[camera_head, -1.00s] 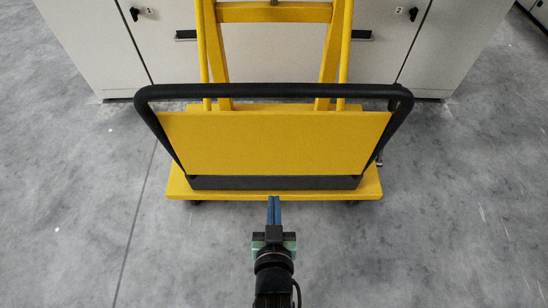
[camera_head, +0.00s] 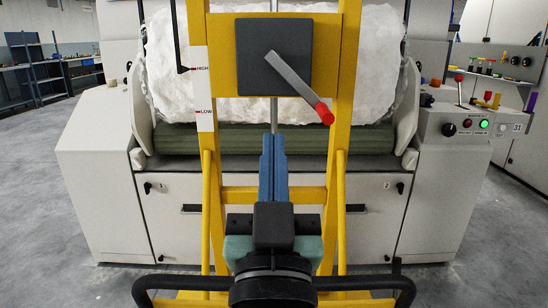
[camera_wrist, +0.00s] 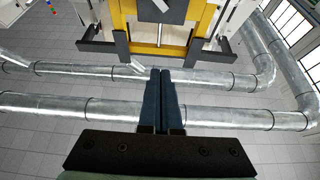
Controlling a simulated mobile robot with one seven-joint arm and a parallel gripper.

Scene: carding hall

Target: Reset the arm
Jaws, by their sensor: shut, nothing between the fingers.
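My gripper (camera_head: 272,148) is in the middle of the head view, with its two blue fingers together and nothing between them. It points up and forward in front of a yellow lift frame (camera_head: 337,130). In the wrist view my gripper (camera_wrist: 162,75) also shows its fingers side by side, with silver pipes beyond. A dark square plate (camera_head: 250,50) on the frame carries a grey lever with a red tip (camera_head: 325,112), above the fingertips. The lower part of the frame is partly hidden behind my arm.
A black handlebar (camera_head: 180,283) crosses the bottom of the head view. Behind the frame stands a pale machine (camera_head: 95,185) with white fibre (camera_head: 175,60) and a green roller (camera_head: 185,138). A control panel (camera_head: 455,125) is at right. Grey floor (camera_head: 40,150) is open at left.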

